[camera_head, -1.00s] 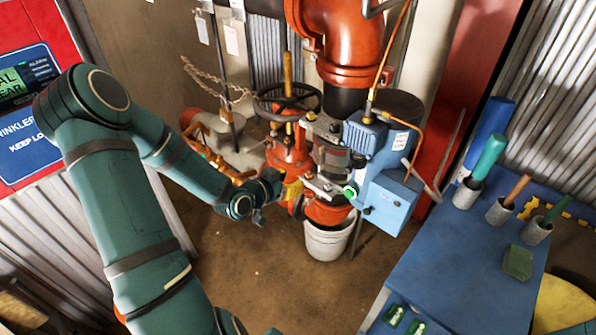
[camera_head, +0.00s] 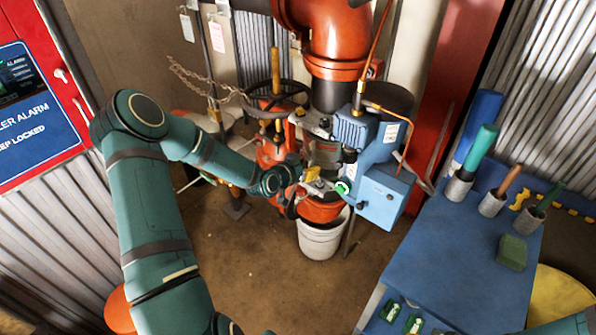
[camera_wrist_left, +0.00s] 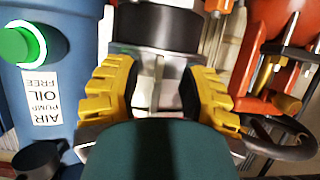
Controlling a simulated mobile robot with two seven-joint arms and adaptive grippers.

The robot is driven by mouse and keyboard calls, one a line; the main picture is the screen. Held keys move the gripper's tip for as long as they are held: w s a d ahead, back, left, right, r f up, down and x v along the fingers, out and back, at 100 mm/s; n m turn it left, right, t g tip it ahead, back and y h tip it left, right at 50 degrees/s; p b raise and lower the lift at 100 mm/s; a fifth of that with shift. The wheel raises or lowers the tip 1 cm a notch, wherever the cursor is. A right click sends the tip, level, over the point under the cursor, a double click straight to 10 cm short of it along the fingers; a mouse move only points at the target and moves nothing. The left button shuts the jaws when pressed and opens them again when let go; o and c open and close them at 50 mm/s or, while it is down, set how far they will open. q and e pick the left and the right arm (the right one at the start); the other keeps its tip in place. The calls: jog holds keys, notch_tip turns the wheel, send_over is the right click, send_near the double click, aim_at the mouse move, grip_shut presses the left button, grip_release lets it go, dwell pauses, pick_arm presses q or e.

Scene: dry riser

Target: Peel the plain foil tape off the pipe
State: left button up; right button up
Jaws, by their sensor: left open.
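The large red pipe (camera_head: 330,40) comes down at the centre back, with a dark section below it and a clamped section further down. My left gripper (camera_head: 312,174), with yellow fingers, is at the front left of the clamped section. In the left wrist view its open jaws (camera_wrist_left: 158,85) face a shiny silver-grey surface (camera_wrist_left: 158,68) below a black pipe band (camera_wrist_left: 158,25). A finger stands on each side of that surface; contact cannot be told. I cannot tell whether the surface is the plain foil tape. My right gripper is not in view.
A blue pump unit (camera_head: 372,140) stands right beside the clamped section. A red valve with a black handwheel (camera_head: 278,98) is close on the left. A white bucket (camera_head: 322,238) stands below. A blue bench (camera_head: 450,260) with tool cups is at the right. The floor in front is clear.

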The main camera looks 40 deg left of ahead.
pick_arm(q)
jog(key=shift+w+f, duration=0.2)
jog(key=shift+w, duration=0.25)
grip_shut()
jog(key=shift+s, duration=0.25)
dwell(0.5)
jog(key=shift+s, duration=0.55)
jog(key=shift+s, duration=0.1)
jog(key=shift+s, duration=0.35)
jog(key=shift+s, duration=0.2)
